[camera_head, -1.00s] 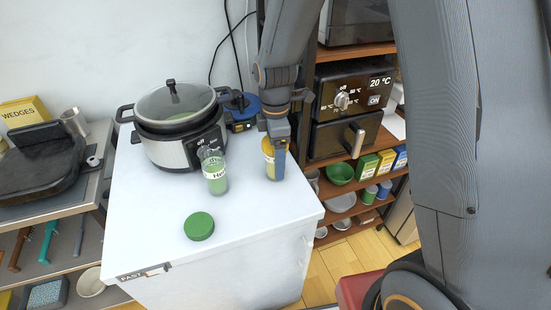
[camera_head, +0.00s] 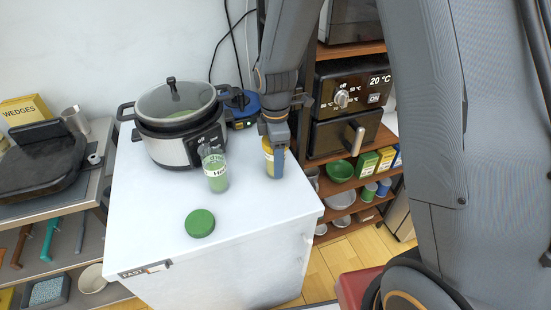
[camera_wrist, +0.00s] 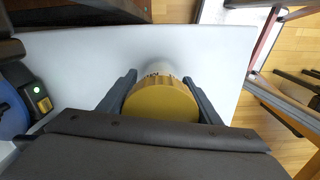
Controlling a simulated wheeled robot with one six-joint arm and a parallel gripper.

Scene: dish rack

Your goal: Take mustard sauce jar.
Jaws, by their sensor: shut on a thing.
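The mustard sauce jar has a yellow lid and a pale label. It stands upright on the right part of the white counter (camera_head: 245,210) in the head view, partly hidden by my gripper (camera_head: 274,160). In the wrist view the round yellow lid of the mustard sauce jar (camera_wrist: 160,100) fills the space between the two dark fingers of my gripper (camera_wrist: 160,95). The fingers are shut on the jar from both sides. I cannot tell whether its base touches the counter.
A glass jar with green contents (camera_head: 215,172) stands left of my gripper, and a green lid (camera_head: 200,223) lies in front of it. A multicooker (camera_head: 180,125) stands at the back left. A shelf with an oven (camera_head: 345,105) is close on the right. The front right of the counter is clear.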

